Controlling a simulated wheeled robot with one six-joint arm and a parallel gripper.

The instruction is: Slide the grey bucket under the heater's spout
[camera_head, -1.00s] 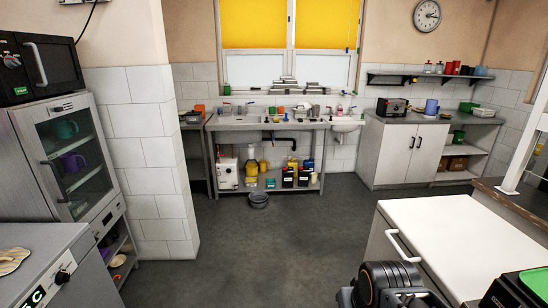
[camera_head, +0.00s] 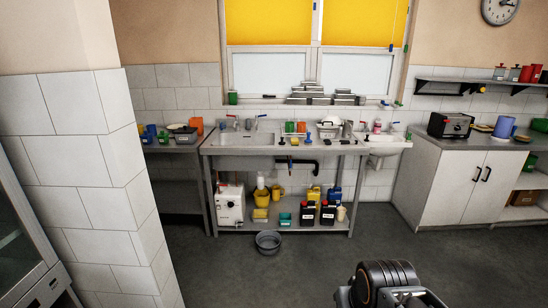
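The grey bucket (camera_head: 268,242) is a low round tub, upright on the dark floor just in front of the sink bench's lower shelf. The heater is most likely the white box (camera_head: 230,204) at the left end of that shelf, with small dark and red details on its front. Its spout is too small to make out. The bucket is to the right of the white box and nearer to me. Part of my arm shows at the bottom right, well short of the bucket. My gripper's fingers are not visible.
The sink bench (camera_head: 286,148) has legs at its corners and holds yellow containers and black bottles (camera_head: 307,213) on its lower shelf. A tiled wall (camera_head: 85,160) juts out at left. A white cabinet (camera_head: 465,185) stands at right. The floor (camera_head: 230,280) between is clear.

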